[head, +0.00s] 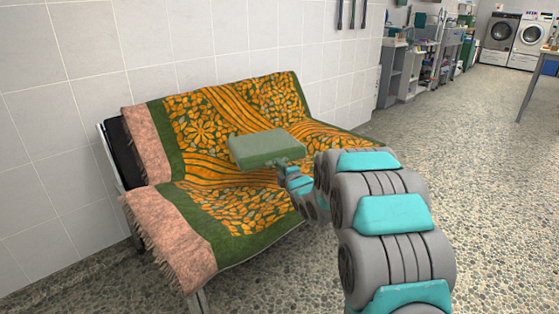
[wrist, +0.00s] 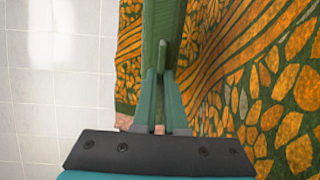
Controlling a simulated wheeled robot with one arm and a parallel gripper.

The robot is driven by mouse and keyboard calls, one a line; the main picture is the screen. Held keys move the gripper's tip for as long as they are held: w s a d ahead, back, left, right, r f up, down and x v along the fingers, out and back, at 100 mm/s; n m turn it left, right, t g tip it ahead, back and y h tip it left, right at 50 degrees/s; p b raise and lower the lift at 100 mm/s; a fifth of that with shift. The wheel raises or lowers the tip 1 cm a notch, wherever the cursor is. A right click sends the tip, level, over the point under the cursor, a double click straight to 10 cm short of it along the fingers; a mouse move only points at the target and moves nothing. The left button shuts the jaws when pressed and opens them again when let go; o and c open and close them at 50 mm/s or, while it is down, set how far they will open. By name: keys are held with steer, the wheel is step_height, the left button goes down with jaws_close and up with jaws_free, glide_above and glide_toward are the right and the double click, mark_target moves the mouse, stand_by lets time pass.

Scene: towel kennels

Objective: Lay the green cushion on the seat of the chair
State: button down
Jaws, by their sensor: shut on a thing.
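The green cushion (head: 265,148) is a flat block, held roughly level in front of the backrest and over the seat area of the chair (head: 122,152). Whether it touches the chair cannot be told. My gripper (head: 284,167) comes from the right and is shut on the cushion's near edge. In the wrist view my gripper (wrist: 161,84) has its two green fingers on either side of the cushion (wrist: 163,32), which appears edge-on. The chair is wide, and a patterned throw covers its seat and backrest.
The orange and green throw (head: 235,212) has pink fringed ends hanging at the left. A tiled wall (head: 60,130) stands behind the chair. Pebbled floor (head: 480,200) is open to the right. Shelves (head: 395,75), washing machines (head: 497,38) and a table (head: 541,70) stand farther back.

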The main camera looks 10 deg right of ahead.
step_height(320, 180, down, 4)
steer(key=shift+s+d+r, duration=0.1)
steer(key=shift+s, duration=0.05)
steer(key=shift+s+d+f+b, duration=0.15)
steer(key=shift+f+b, duration=0.65)
steer(key=shift+f, duration=0.6)
steer(key=shift+s+f+b, duration=0.1)
steer(key=shift+f+b, duration=0.65)
steer(key=shift+f, duration=0.6)
steer(key=c, duration=0.9)
jaws_free()
